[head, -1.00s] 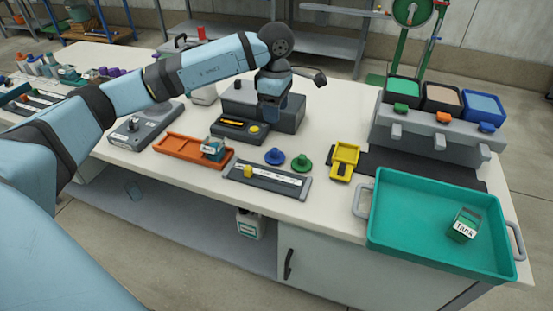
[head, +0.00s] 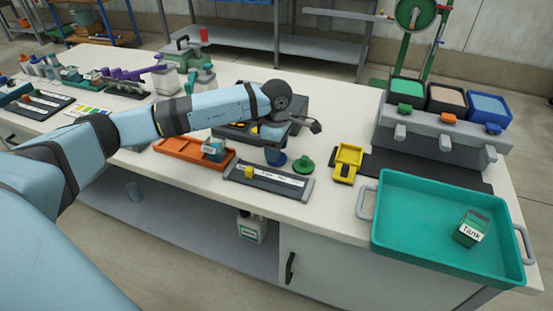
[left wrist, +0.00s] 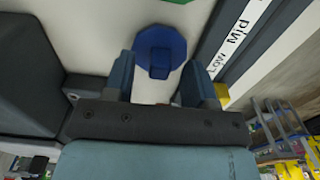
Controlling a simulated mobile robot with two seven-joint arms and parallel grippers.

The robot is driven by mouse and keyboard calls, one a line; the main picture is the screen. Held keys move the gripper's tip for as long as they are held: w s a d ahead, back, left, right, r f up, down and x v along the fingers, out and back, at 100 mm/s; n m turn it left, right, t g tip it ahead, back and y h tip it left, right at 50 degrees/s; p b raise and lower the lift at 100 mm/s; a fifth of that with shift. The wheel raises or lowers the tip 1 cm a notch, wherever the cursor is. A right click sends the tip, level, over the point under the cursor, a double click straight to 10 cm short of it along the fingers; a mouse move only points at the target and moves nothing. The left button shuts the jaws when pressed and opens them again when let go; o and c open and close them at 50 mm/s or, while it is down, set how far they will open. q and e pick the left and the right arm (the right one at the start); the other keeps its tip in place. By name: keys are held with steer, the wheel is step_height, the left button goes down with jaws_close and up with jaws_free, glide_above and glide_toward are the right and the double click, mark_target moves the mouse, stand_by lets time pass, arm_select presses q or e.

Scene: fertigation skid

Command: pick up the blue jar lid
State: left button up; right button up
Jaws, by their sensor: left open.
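The blue jar lid (left wrist: 158,42) lies on the white bench top, round with a raised knob. In the left wrist view it sits just beyond and between my left gripper's two fingertips (left wrist: 159,72), which are apart with nothing held between them. A green lid (head: 303,164) lies just to the right. My right gripper is not in view.
A grey strip with a yellow slider (head: 270,181) lies in front of the lid, an orange tray (head: 180,150) to its left. A yellow holder (head: 347,162) stands to the right, then a teal tray (head: 400,220). A dark grey block (head: 293,125) stands behind.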

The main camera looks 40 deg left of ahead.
arm_select(q)
steer(key=shift+f, duration=0.2)
jaws_close()
steer(key=shift+r, duration=0.1)
